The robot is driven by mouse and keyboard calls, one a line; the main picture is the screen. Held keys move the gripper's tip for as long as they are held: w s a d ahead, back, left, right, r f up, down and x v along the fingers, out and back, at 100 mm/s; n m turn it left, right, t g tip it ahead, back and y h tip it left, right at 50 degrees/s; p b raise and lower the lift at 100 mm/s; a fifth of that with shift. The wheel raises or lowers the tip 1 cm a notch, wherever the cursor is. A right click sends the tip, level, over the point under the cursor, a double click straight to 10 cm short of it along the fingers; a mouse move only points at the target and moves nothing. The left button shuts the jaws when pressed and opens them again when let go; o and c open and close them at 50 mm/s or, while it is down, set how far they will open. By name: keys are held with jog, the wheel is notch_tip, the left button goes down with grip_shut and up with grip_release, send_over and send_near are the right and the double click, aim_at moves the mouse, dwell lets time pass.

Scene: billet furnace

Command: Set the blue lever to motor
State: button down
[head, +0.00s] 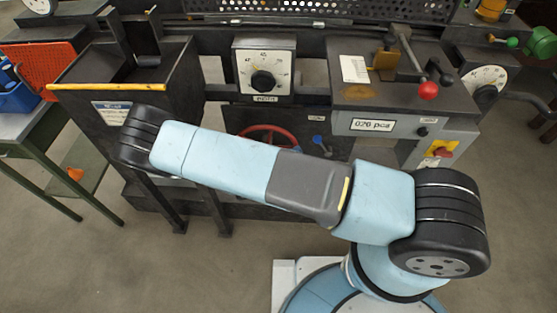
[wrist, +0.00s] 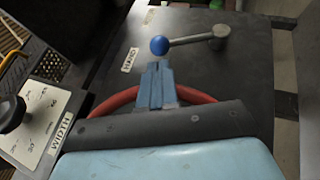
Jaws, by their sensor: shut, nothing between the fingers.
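The blue lever has a blue ball knob (wrist: 159,45) on a grey rod that runs right to a round metal pivot (wrist: 220,32) on a dark panel. In the head view the blue knob (head: 318,140) shows just above my arm. A label reading HAND (wrist: 130,59) lies left of the knob. Another label (wrist: 150,16) lies above it, too small to read. My gripper (wrist: 158,66) is shut and empty, its tips just below the knob in the wrist view. I cannot tell whether they touch it.
A red handwheel (head: 268,135) is on the panel left of the lever; its rim (wrist: 112,102) passes behind my gripper. A WIDTH dial (wrist: 38,118) is at lower left in the wrist view. A red-knobbed lever (head: 428,90) stands on the right-hand console.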

aim_at(323, 146)
jog(key=shift+x, duration=2.3)
jog(key=shift+a+r, duration=0.1)
